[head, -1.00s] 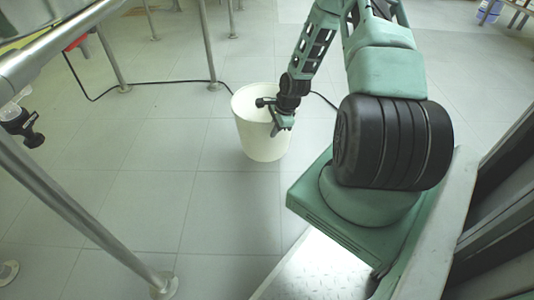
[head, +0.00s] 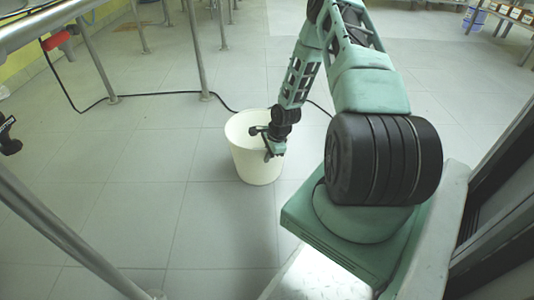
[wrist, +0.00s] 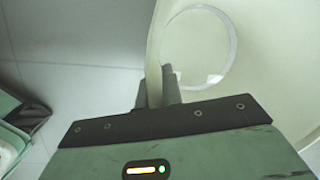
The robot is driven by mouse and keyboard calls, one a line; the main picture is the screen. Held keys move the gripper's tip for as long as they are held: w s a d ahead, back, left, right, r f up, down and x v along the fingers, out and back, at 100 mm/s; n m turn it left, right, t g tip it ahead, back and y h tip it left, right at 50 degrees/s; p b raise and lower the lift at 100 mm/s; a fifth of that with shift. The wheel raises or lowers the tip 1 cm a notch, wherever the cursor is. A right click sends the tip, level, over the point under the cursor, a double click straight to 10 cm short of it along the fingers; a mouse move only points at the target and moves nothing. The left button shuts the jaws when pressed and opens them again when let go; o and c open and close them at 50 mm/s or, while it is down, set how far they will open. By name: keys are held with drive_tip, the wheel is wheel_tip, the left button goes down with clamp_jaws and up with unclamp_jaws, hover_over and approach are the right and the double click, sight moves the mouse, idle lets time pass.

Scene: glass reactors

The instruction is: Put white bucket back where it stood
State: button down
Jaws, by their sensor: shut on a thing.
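The white bucket (head: 250,160) is upright in the head view, near the middle, with its open mouth facing up. My gripper (head: 272,146) is at the bucket's near right rim and is shut on it. In the wrist view the bucket's wall (wrist: 154,60) runs between the fingers of my gripper (wrist: 158,88), and the inside with a round ring on its bottom shows to the right. I cannot tell for sure whether the bucket touches the floor or hangs just above it.
Grey tiled floor (head: 130,215) is free around the bucket. Metal frame legs (head: 195,50) stand behind and to the left, with a slanting metal tube (head: 60,235) at the near left. A black cable (head: 160,95) lies behind the bucket. Boxes and a blue-white container (head: 475,17) are at the far right.

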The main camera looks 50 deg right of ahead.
drive_tip(key=shift+w, duration=0.15)
drive_tip(key=c, duration=1.6)
unclamp_jaws()
drive_tip(key=shift+o, duration=0.2)
drive_tip(key=shift+r, duration=0.1)
drive_tip(key=p+v, duration=0.7)
drive_tip(key=v, duration=0.5)
